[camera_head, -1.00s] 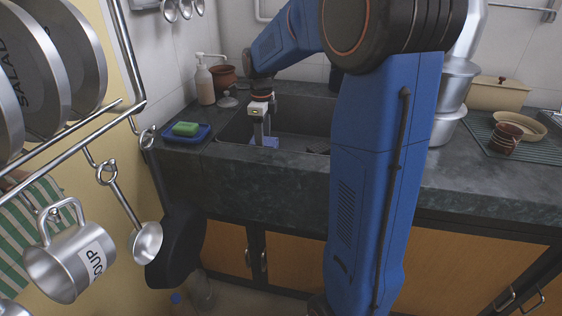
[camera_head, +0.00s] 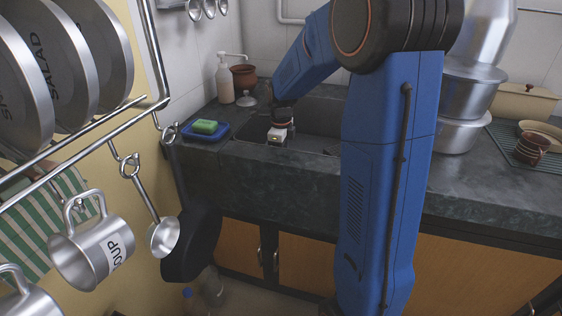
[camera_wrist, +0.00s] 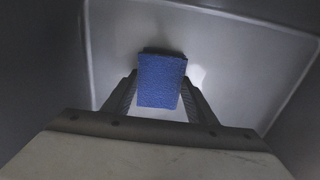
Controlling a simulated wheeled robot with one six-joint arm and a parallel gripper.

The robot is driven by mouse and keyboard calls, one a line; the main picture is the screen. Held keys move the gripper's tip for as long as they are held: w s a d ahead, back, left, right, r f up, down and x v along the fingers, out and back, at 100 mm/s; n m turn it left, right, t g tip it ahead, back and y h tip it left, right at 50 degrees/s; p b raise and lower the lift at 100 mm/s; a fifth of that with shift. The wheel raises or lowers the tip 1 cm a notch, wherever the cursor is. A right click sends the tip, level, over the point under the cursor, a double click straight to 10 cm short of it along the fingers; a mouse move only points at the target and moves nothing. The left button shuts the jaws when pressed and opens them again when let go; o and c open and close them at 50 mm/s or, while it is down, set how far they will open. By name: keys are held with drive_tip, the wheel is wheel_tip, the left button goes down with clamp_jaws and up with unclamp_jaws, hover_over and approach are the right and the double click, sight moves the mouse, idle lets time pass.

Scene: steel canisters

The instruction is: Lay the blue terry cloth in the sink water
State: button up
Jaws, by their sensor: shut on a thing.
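The blue terry cloth (camera_wrist: 161,82) shows in the wrist view, between the two fingers of my gripper (camera_wrist: 160,95), which is shut on it. Below the cloth is the pale bottom of the sink (camera_wrist: 225,60), with a bright reflection beside the cloth. I cannot tell whether the cloth touches the water. In the head view my gripper's wrist (camera_head: 279,134) reaches down into the dark sink (camera_head: 318,115) at its left side. The fingers and the cloth are hidden there behind the front rim.
A green sponge (camera_head: 205,127) lies in a blue dish (camera_head: 207,136) left of the sink, near a soap bottle (camera_head: 225,80) and a brown pot (camera_head: 243,76). Stacked steel pots (camera_head: 466,108) stand right. Hanging mugs and ladles (camera_head: 163,236) fill the left foreground.

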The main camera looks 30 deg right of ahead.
drive_tip(key=o, duration=1)
drive_tip(key=shift+f, duration=0.1)
drive_tip(key=shift+o, duration=0.2)
wheel_tip(320, 180, up, 12)
